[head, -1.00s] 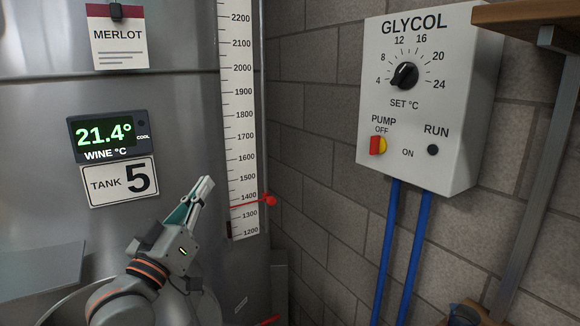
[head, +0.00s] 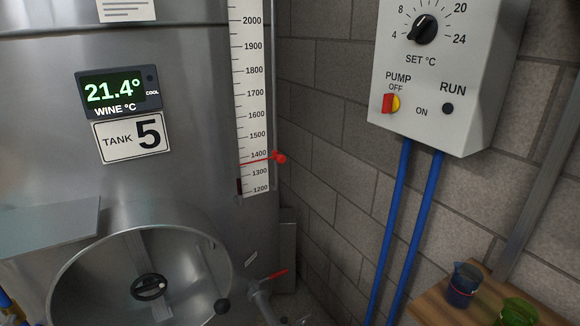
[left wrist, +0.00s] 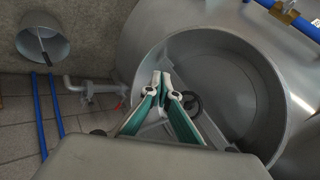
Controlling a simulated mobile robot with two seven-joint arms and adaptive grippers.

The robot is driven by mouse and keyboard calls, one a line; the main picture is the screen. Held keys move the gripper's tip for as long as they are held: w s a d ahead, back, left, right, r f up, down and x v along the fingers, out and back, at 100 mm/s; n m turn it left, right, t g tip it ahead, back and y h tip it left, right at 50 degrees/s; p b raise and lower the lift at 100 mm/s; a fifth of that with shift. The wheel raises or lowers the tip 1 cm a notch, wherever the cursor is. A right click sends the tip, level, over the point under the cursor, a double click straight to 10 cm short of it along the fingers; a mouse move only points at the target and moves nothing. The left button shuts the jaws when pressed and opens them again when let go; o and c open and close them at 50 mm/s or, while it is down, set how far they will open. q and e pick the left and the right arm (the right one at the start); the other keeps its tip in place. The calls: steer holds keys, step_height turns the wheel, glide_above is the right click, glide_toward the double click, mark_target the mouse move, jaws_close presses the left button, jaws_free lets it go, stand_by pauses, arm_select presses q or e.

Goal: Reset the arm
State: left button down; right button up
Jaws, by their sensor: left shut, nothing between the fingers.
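My left gripper (left wrist: 161,80) shows in the left wrist view with its green and grey fingers closed together and nothing between them. Behind it is the round steel manway (left wrist: 245,95) of the tank, with a dark handwheel partly hidden by the fingers. In the head view neither gripper shows. There the manway door (head: 215,262) with its black handwheel (head: 150,287) is at the lower left of the steel tank (head: 185,60).
The tank carries a 21.4° display (head: 118,92), a TANK 5 plate (head: 132,138) and a level scale (head: 252,90). A glycol control box (head: 440,75) hangs on the brick wall, with blue pipes (head: 400,215) below. A wooden shelf (head: 440,300) holds a dark blue cup (head: 463,285). A red-handled valve (head: 275,274) sticks out low.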

arm_select(q)
steer(key=s+a+f+g, duration=0.1)
steer(key=s+a, duration=0.1)
steer(key=s, duration=0.2)
steer(key=w+d+f+n+t+h, duration=0.2)
steer(key=d+f+h, duration=0.4)
steer(key=d+f, duration=0.7)
steer(key=d+t, duration=0.1)
steer(key=d, duration=0.2)
steer(key=shift+w+d+f+t+h, duration=0.2)
steer(key=shift+w+f+t+h, duration=0.1)
steer(key=shift+f, duration=0.1)
